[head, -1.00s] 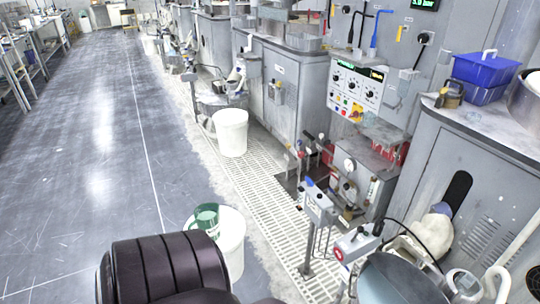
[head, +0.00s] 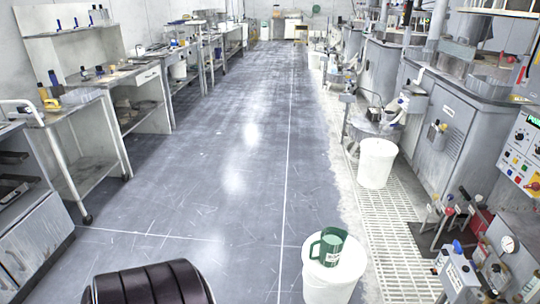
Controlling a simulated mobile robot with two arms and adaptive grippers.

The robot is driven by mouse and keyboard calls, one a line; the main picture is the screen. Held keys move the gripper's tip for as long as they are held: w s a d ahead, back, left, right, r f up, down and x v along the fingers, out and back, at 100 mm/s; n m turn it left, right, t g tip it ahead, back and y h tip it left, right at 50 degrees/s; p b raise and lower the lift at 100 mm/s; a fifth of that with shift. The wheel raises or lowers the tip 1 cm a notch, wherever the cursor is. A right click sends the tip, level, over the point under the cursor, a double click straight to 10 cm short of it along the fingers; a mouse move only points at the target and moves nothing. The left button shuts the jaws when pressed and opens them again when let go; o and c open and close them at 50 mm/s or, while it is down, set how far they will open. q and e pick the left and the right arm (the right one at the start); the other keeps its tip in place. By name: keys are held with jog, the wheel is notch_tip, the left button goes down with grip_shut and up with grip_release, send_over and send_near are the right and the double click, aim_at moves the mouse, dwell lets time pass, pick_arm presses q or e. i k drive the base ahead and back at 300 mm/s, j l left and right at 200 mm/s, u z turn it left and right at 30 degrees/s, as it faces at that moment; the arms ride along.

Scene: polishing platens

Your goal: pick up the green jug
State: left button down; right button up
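The green jug (head: 328,246) stands on top of a white bucket (head: 334,280) near the bottom of the head view, right of the middle. It is a see-through green jug with its handle toward the left. The lower part of the bucket is cut off by the picture's edge. A dark, ribbed part of my own body shows at the bottom left, apart from the jug. Neither of my grippers is in the picture.
Open grey floor (head: 230,190) stretches away in the middle. Workbenches (head: 78,120) line the left side. Grey machines (head: 440,125) and a pipe-fitted unit line the right.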

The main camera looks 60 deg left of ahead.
aim_at(332, 242)
jog(key=u, duration=1.25)
jog(key=j+z, duration=0.1)
jog(key=z, duration=0.35)
jog(key=k+j+z, duration=0.1)
jog(key=z, duration=0.85)
jog(key=k+z, duration=0.15)
jog(key=z, duration=0.35)
jog(key=k+j+z, duration=0.1)
jog(key=k, duration=0.8)
jog(key=u, duration=1.5)
jog(key=i+l+u, duration=0.15)
jog(key=i+l, duration=0.4)
jog(key=i+l+u, duration=0.15)
jog(key=i+l, duration=0.5)
jog(key=i+l+u, duration=0.15)
jog(key=i+l, duration=0.4)
jog(key=l, duration=0.15)
